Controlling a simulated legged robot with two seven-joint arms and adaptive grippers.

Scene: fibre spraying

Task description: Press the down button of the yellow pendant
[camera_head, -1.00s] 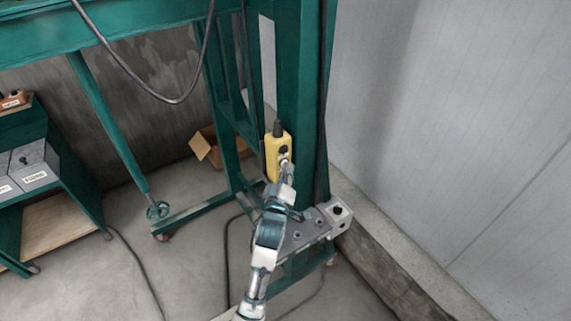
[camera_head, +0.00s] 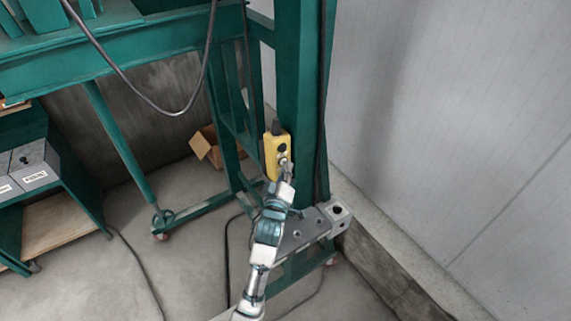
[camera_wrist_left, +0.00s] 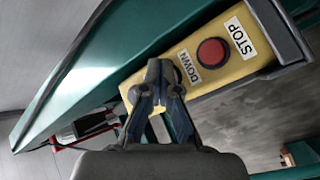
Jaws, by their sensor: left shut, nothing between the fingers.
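The yellow pendant (camera_head: 274,152) hangs against the green upright in the head view, with its black cable boot on top. In the left wrist view the yellow pendant (camera_wrist_left: 258,72) lies tilted, with a red button (camera_wrist_left: 211,52) between the STOP label (camera_wrist_left: 240,38) and the DOWN label (camera_wrist_left: 188,66). My left gripper (camera_head: 285,163) is at the lower front of the pendant. In the left wrist view my left gripper (camera_wrist_left: 160,68) is shut and empty, its fingertips over the pendant beside the DOWN label. The tips hide the button there; contact cannot be told. My right gripper is out of view.
A green steel frame (camera_head: 296,80) stands behind the pendant, with a grey bracket (camera_head: 318,224) low on it. A grey wall (camera_head: 450,130) is at the right. A cardboard box (camera_head: 207,147) and green shelf (camera_head: 75,175) stand left. A cable (camera_head: 145,97) hangs at upper left.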

